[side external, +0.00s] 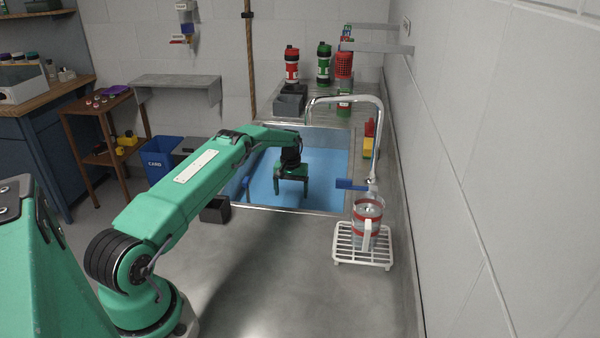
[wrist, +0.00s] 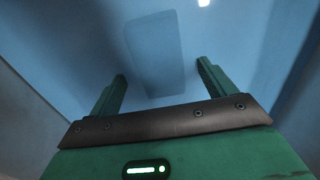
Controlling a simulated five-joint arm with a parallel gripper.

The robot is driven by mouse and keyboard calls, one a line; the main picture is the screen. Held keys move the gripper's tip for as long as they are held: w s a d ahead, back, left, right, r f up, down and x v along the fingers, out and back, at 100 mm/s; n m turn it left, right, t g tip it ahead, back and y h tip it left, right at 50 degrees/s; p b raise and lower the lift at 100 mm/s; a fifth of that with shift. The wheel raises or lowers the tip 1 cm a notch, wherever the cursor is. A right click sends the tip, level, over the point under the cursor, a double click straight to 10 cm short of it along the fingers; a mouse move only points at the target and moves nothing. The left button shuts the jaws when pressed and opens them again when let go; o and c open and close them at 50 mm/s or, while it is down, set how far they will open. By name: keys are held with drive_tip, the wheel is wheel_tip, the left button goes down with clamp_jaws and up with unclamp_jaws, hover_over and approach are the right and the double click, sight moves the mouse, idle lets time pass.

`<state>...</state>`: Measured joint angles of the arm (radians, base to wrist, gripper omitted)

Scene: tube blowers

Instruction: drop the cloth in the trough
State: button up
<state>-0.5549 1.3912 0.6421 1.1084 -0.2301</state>
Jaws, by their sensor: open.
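The trough (side external: 330,165) is a blue-lined basin set into the grey counter. My gripper (side external: 291,190) points down inside it, open, with nothing seen between its fingers. In the wrist view my gripper (wrist: 160,74) has its two green fingers wide apart over the blue trough floor. A flat, slightly darker blue rectangle (wrist: 153,48) lies on that floor, ahead of and partly between the fingers. I cannot tell whether this is the cloth. No other thing shows clearly as a cloth.
A curved tap (side external: 345,99) arches over the trough's right side. A jug (side external: 368,222) stands on a white rack (side external: 345,257) at the front right. Red and green bottles (side external: 324,63) stand behind the trough. The front counter is mostly clear.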

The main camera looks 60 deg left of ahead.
sight(291, 199)
wheel_tip(291, 199, up, 10)
idle(0.5)
idle(0.5)
drive_tip(key=s+d+r+m+t, duration=0.1)
drive_tip(key=s+d+r+m, duration=0.1)
drive_tip(key=s+d+r, duration=0.8)
drive_tip(key=s+d+r+m, duration=0.1)
drive_tip(key=s+d+r, duration=0.6)
drive_tip(key=d+r, duration=0.6)
drive_tip(key=s+d+r+m+t, duration=0.1)
drive_tip(key=s+d+m+t, duration=0.1)
drive_tip(key=s+d, duration=0.3)
drive_tip(key=s+d+r+m+t, duration=0.1)
drive_tip(key=s+d+m, duration=0.3)
drive_tip(key=s, duration=0.7)
drive_tip(key=shift+s+d+r+t, duration=0.2)
drive_tip(key=shift+d+t, duration=0.6)
drive_tip(key=shift+d, duration=0.5)
